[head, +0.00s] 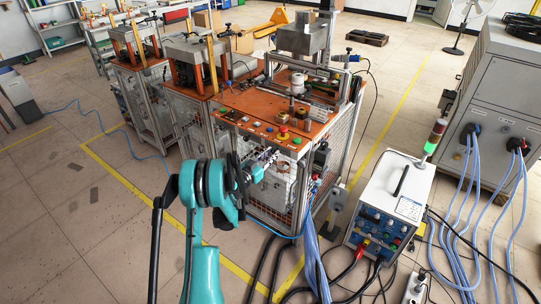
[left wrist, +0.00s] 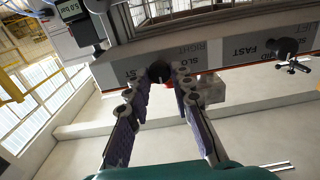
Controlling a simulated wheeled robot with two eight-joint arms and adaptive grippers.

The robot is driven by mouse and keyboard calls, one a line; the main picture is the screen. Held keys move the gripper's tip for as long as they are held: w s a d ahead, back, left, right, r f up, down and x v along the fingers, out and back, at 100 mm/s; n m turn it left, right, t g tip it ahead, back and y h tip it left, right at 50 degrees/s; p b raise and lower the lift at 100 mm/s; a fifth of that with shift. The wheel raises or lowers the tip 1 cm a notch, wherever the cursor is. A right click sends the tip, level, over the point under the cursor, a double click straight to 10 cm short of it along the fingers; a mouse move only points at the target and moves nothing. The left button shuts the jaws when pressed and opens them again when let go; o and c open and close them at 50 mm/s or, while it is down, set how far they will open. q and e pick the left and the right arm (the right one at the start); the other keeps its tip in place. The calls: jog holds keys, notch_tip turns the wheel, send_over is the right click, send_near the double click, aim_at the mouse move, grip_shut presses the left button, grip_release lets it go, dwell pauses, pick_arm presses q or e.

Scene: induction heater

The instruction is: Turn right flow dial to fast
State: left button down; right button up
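In the left wrist view, a round dark knob (left wrist: 160,71) sits below the panel label reading RIGHT, with SLO to its right and a partly covered word ending in ST to its left. I take it as the right flow dial. My left gripper (left wrist: 161,80) has one fingertip on each side of this knob. Whether the fingers press on it is unclear. In the head view my left gripper (head: 264,165) is at the front of the orange-topped station, under its button edge; the dial cannot be made out there. My right gripper is not in view.
A second black knob (left wrist: 287,46) is at the right, by the SLO, MID, FAST and LEFT labels. A pressure display (left wrist: 70,10) is at the upper left. In the head view, a white power unit (head: 390,205) with cables stands right of the station (head: 290,105).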

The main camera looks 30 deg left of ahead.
pick_arm(q)
jog(key=shift+m, duration=0.3)
jog(key=m+b, duration=0.3)
jog(key=m, duration=0.5)
jog(key=shift+d+m, duration=0.1)
jog(key=shift+m, duration=1.8)
jog(key=c, duration=1.3)
grip_release()
